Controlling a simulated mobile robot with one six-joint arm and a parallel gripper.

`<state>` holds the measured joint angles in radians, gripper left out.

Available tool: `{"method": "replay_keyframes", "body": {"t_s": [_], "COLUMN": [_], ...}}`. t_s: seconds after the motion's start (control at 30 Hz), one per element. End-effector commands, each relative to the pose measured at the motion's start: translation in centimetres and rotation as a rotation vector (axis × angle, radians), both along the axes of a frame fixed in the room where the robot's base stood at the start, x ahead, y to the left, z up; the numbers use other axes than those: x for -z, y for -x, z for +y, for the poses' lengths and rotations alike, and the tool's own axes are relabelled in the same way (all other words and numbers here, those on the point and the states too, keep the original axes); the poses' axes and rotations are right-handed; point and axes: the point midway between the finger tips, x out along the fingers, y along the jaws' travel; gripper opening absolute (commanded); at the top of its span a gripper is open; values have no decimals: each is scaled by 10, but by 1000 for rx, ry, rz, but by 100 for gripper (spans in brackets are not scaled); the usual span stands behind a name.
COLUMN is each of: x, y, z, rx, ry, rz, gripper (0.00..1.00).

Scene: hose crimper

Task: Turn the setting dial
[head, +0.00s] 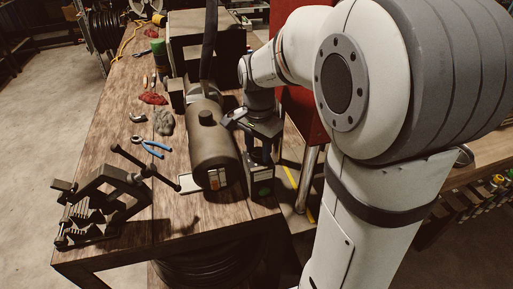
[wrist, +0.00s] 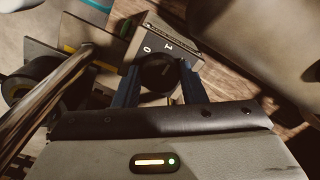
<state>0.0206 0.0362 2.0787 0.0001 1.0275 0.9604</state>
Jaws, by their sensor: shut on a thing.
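The setting dial (wrist: 157,72) is a round dark knob on a grey panel (wrist: 170,40) marked "O" and "I" in the wrist view. My gripper (wrist: 158,78) has one finger on each side of the knob and is shut on it. In the head view my gripper (head: 263,148) points down over a small dark control box (head: 261,186) with a green mark, beside the large cylinder. The dial itself is hidden there by the gripper. The knob's exact pointer direction is hard to tell.
A large brown cylinder (head: 213,150) lies just left of my gripper. A black vice-like stand (head: 100,205), blue-handled pliers (head: 152,147), a grey glove (head: 163,122) and red cloths (head: 152,98) are on the wooden bench (head: 185,215). A shiny metal bar (wrist: 40,100) runs close by at left.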

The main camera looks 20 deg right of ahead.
Motion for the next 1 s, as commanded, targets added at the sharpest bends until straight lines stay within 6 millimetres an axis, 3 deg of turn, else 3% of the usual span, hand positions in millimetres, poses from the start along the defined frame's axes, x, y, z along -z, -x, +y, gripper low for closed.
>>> {"method": "replay_keyframes", "body": {"t_s": [0.13,0.17,0.4,0.73,1.0], "x": [-1,-1,-1,-6,-50], "y": [-1,-1,-1,-1,-1], "z": [0,0,0,0,0], "rx": [1,1,2,2,2], "ry": [1,1,1,1,1], "rz": [-4,-4,-3,-3,-6], "gripper": [15,39,59,59,59]}}
